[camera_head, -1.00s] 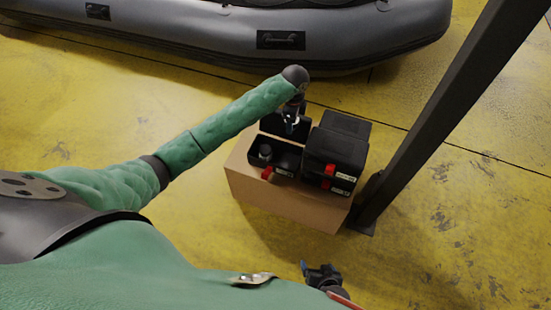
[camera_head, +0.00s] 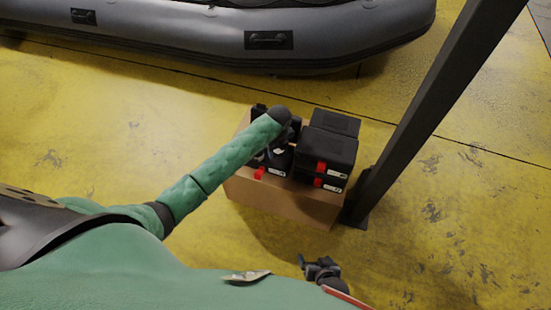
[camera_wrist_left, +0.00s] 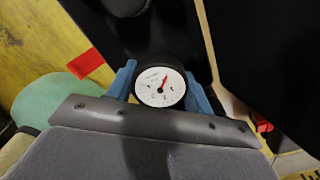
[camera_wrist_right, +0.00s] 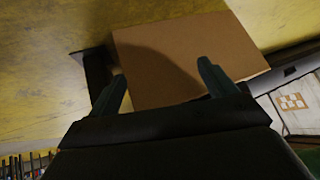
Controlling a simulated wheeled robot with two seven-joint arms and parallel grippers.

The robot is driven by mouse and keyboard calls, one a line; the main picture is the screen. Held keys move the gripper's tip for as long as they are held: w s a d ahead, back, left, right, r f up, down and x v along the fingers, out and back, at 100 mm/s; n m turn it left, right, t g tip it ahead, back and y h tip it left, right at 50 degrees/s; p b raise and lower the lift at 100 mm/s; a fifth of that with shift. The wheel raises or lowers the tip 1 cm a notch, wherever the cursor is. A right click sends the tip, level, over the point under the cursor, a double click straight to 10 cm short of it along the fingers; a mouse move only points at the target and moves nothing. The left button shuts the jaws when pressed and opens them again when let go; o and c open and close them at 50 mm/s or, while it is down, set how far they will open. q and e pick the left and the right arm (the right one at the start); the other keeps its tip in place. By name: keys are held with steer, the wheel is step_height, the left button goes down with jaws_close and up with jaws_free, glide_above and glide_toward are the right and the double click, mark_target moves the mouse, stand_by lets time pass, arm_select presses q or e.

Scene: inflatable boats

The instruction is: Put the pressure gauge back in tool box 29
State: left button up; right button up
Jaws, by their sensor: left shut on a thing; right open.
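The pressure gauge (camera_wrist_left: 160,86) has a round white dial with a red needle and a black rim. My left gripper (camera_head: 279,152) is shut on it, its blue fingers on both sides of the dial in the left wrist view. The left gripper is at the open black tool box (camera_head: 281,172) with a red latch, on the left of the cardboard box. My arm hides much of that box's inside, and its label is too small to read. My right gripper (camera_head: 318,265) is open and empty, low in front of the cardboard box; its fingers show in the right wrist view (camera_wrist_right: 158,82).
Closed black tool boxes (camera_head: 329,147) with red latches are stacked right beside the open one, on the cardboard box (camera_head: 290,205). A dark post (camera_head: 425,105) stands just right. A grey inflatable boat (camera_head: 200,35) lies behind. The yellow floor is clear at left.

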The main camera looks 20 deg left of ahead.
mark_target(278, 163)
arm_select(q)
steer(key=shift+f, duration=1.25)
step_height(278, 163, down, 4)
steer(key=shift+r, duration=0.25)
arm_select(e)
steer(key=shift+f, duration=0.3)
